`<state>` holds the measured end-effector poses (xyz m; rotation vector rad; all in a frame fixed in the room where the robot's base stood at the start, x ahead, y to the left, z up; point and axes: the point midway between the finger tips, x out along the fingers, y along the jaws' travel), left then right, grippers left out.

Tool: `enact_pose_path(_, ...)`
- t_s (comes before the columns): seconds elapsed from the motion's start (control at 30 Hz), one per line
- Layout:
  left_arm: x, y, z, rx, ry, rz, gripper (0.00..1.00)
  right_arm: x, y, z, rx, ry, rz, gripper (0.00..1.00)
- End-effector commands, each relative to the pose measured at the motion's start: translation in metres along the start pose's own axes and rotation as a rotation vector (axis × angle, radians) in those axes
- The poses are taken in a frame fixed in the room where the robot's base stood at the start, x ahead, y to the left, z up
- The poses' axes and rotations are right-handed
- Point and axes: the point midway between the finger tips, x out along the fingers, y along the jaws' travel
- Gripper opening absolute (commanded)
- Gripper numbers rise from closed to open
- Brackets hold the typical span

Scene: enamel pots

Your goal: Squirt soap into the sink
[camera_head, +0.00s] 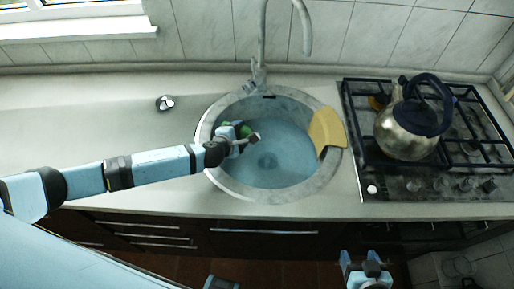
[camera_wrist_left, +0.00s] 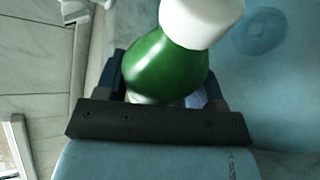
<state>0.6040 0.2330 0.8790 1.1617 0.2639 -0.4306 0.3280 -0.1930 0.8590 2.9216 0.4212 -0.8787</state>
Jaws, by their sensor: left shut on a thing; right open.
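My left gripper (camera_head: 238,134) is over the left part of the round sink (camera_head: 222,181), its arm reaching in from the left. It is shut on a green soap bottle (camera_wrist_left: 163,68) with a white cap (camera_wrist_left: 202,20). In the wrist view the bottle is tilted, its cap pointing up and right toward the drain (camera_wrist_left: 258,32). In the head view the bottle (camera_head: 246,130) shows only as a small green patch, mostly hidden by the gripper. My right gripper (camera_head: 367,268) is open and empty at the bottom, in front of the counter.
A grey faucet (camera_head: 262,50) rises behind the sink. A yellow object (camera_head: 326,130) lies on the sink's right rim. A kettle (camera_head: 406,130) stands on the gas stove (camera_head: 375,180) at right. A small shiny object (camera_head: 165,102) sits on the otherwise clear left counter (camera_head: 80,110).

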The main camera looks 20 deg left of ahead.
Motion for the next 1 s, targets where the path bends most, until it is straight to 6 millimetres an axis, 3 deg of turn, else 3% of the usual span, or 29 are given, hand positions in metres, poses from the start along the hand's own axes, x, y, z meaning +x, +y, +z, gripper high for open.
enact_pose_path(1.0,-0.0034,0.0101,0.0016,0.046,0.014,0.02,0.3,-0.0006,0.0005,-0.0005,0.0,-0.001,0.001,0.68)
